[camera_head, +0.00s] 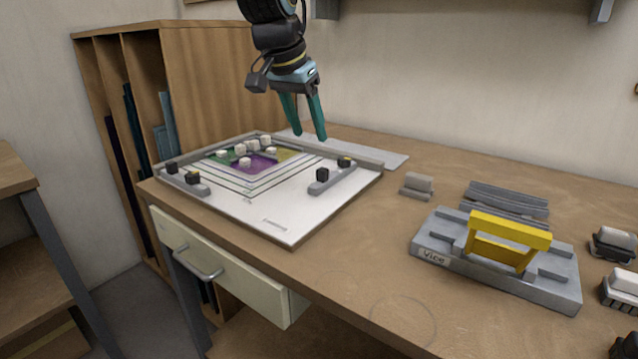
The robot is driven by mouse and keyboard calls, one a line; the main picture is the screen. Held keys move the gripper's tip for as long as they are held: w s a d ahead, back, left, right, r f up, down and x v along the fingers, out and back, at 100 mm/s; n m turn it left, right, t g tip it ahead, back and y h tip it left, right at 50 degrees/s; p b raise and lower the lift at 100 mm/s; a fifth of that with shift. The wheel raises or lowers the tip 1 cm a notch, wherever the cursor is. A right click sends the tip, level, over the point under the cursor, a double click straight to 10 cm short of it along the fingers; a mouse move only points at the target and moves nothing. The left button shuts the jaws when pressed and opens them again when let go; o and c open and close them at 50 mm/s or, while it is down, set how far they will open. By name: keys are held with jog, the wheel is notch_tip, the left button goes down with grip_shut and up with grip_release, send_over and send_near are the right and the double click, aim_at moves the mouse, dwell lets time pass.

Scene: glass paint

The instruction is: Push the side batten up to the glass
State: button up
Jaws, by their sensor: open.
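On the white-topped board (262,212) lies a patch of flat glass in green, purple (262,164) and yellow, with several small white blocks on it. A short grey batten (330,183) with a black knob and a dark-and-yellow knob lies on the board's right part, apart from the glass. A second grey batten (200,188) with similar knobs lies near the left edge, also apart from the glass. I cannot tell which one is the side batten. My gripper (307,135) is open and empty, pointing down above the far side of the board. It touches neither batten.
Grey rails border the board's far edges. A grey vice (435,246) with a yellow frame stands on the bench to the right, with a small grey block (417,185) nearby. A wooden rack (215,85) stands behind the board at left. The bench front is clear.

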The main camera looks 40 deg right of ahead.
aim_at(322, 169)
jog(key=p+x, duration=0.1)
jog(key=x, duration=0.9)
jog(key=shift+s+d+f+p, duration=0.1)
jog(key=shift+d+f+p, duration=0.1)
jog(key=shift+f+p, duration=0.15)
grip_shut()
dwell(1.0)
